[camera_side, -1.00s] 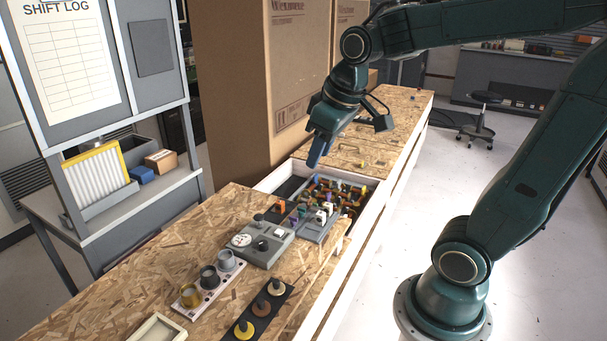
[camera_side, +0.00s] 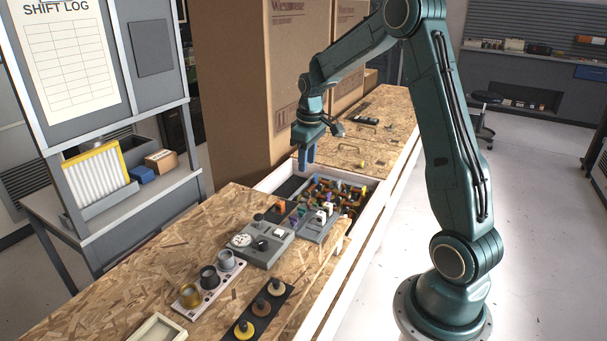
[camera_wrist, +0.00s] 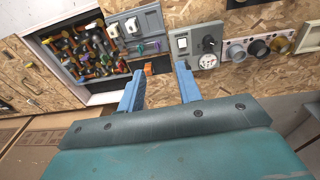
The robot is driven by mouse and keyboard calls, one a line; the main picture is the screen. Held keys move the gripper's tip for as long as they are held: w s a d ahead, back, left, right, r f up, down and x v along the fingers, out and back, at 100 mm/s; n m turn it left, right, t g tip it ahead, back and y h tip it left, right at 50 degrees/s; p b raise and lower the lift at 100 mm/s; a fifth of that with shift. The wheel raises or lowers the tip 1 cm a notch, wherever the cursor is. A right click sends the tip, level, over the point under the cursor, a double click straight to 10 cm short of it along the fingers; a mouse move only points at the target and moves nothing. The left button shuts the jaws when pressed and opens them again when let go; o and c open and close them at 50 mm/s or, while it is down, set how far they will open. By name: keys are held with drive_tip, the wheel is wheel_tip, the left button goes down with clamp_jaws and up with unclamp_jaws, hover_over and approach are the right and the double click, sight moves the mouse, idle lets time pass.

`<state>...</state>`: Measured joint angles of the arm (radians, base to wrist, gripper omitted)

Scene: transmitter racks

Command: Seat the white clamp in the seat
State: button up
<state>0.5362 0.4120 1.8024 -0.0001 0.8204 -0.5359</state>
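Two small white pieces, either of which may be the white clamp (camera_wrist: 113,30), stand on a grey panel (camera_wrist: 152,22) beside the bin of mixed parts. In the side view a white piece (camera_side: 321,215) shows on the same panel (camera_side: 314,236), small and partly crowded by its neighbours. I cannot tell for sure which place is the seat. My gripper (camera_wrist: 160,80) is open and empty, its two blue fingers spread apart. In the side view it (camera_side: 311,158) hangs pointing down, above the back end of the white-walled bay, clear of the parts.
A bin of jumbled coloured parts (camera_wrist: 87,50) lies beside the panel. An orange piece (camera_wrist: 148,69) sits near my fingertips. A grey switch box (camera_side: 264,245), a plate with several cups (camera_side: 209,277) and a dark strip of knobs (camera_side: 262,305) stand nearer. Tall cartons (camera_side: 245,90) rise behind.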

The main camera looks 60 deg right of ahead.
drive_tip(key=g, duration=0.1)
hover_over(321, 213)
wheel_tip(321, 213, down, 11)
drive_tip(key=shift+w+r+y, duration=0.15)
drive_tip(key=shift+w+y, duration=0.1)
drive_tip(key=shift+y, duration=0.05)
drive_tip(key=shift+f, duration=4.3)
drive_tip(key=shift+s+a+f, duration=0.1)
drive_tip(key=shift+f, duration=1.2)
drive_tip(key=shift+s+f, duration=0.1)
drive_tip(key=shift+f, duration=1.2)
clamp_jaws()
